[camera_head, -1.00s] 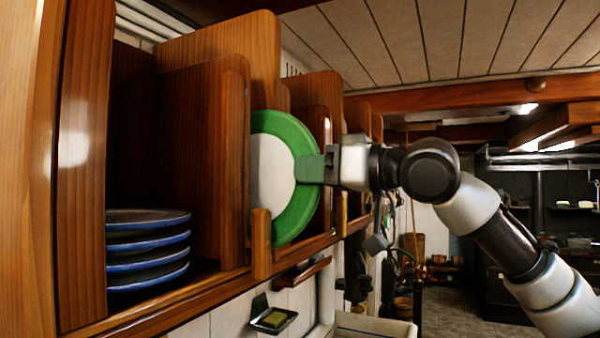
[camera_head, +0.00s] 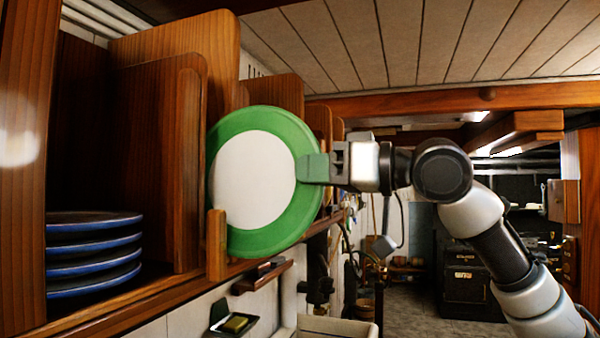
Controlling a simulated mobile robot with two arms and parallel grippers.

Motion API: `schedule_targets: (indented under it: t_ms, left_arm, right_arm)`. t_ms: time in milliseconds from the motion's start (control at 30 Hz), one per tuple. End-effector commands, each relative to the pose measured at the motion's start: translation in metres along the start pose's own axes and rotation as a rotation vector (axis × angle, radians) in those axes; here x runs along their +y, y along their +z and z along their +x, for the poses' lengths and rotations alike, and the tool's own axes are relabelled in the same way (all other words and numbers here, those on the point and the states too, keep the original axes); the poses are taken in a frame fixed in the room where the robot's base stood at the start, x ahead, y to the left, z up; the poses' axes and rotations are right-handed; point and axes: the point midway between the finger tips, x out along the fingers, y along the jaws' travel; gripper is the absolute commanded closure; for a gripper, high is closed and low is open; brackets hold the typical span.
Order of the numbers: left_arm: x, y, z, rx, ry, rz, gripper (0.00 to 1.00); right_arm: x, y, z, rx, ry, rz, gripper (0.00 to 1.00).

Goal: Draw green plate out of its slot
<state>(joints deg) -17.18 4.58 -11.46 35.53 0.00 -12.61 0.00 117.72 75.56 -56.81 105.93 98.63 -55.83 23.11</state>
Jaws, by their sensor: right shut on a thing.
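The green plate (camera_head: 230,130) stands upright on edge at the wooden rack, a green rim around a white centre. Most of its face shows. Its lower left edge is behind a short wooden post (camera_head: 216,245), and its left edge is close to the wooden divider (camera_head: 188,160). My right gripper (camera_head: 316,168) is shut on the plate's right rim, with its arm coming in from the right. My left gripper is not in view.
Several blue plates (camera_head: 95,255) lie stacked in the left compartment. More wooden dividers stand behind the green plate. A soap dish (camera_head: 234,322) and a small wooden ledge (camera_head: 262,276) are on the wall below. The space right of the rack is open.

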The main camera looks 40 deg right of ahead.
Motion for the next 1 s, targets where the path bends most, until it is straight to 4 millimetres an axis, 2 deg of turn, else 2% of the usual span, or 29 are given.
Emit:
schedule_targets:
  t_ms: [1000]
  left_arm:
    - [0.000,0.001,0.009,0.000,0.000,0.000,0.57]
  right_arm:
    - [0.002,-0.001,-0.070,0.005,0.000,0.000,1.00]
